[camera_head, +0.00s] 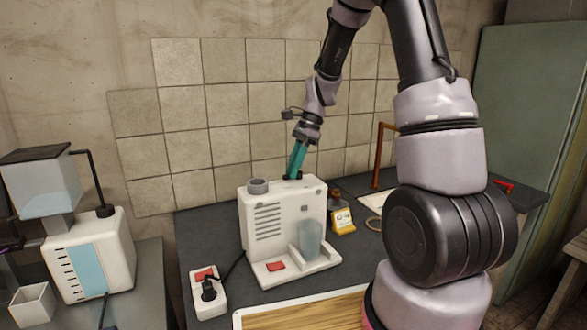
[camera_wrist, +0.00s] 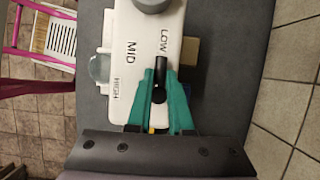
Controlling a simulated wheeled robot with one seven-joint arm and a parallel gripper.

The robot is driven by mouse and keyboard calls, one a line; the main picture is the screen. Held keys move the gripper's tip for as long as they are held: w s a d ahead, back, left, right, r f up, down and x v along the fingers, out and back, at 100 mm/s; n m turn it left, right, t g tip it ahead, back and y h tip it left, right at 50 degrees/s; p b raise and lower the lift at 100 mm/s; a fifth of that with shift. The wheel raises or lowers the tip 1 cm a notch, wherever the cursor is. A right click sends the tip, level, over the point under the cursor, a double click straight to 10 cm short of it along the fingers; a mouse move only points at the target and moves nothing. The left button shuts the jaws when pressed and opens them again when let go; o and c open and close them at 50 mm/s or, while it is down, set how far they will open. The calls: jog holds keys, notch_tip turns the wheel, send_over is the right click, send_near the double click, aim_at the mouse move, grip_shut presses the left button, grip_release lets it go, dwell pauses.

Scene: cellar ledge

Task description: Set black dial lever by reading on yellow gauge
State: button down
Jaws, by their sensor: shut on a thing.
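The black dial lever (camera_wrist: 160,80) sits on top of a white machine (camera_head: 258,228) with LOW, MID and HIGH printed around it. In the wrist view it points toward LOW. My gripper (camera_wrist: 160,93) has its teal fingers shut on the lever, one on each side. In the head view my gripper (camera_head: 293,174) reaches down to the machine's top, and its fingers mostly hide the lever. The yellow gauge (camera_head: 343,221) stands on the dark counter just right of the machine. Its pale face shows, but the reading is too small to make out.
A glass (camera_head: 310,240) stands in the machine's front bay. A white power strip (camera_head: 207,290) with a black plug lies at left. A wooden board (camera_head: 300,312) lies in front, and a copper-coloured pipe (camera_head: 378,155) rises behind. Another white appliance (camera_head: 90,255) stands far left.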

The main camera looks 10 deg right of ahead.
jog(key=n, duration=0.1)
jog(key=n+g, duration=0.1)
jog(key=n, duration=0.2)
jog(key=shift+s+d+n+g+h, duration=0.15)
jog(key=shift+s+n+g+h, duration=0.15)
jog(key=shift+h, duration=0.1)
jog(key=shift+s+d+n+g+h, duration=0.1)
jog(key=shift+n+g+h, duration=0.15)
jog(key=shift+n, duration=0.7)
jog(key=shift+s+d+n+g+h, duration=0.1)
jog(key=shift+n+g+h, duration=0.15)
jog(key=shift+n, duration=0.7)
jog(key=c, duration=0.8)
grip_release()
jog(key=shift+v, duration=5.5)
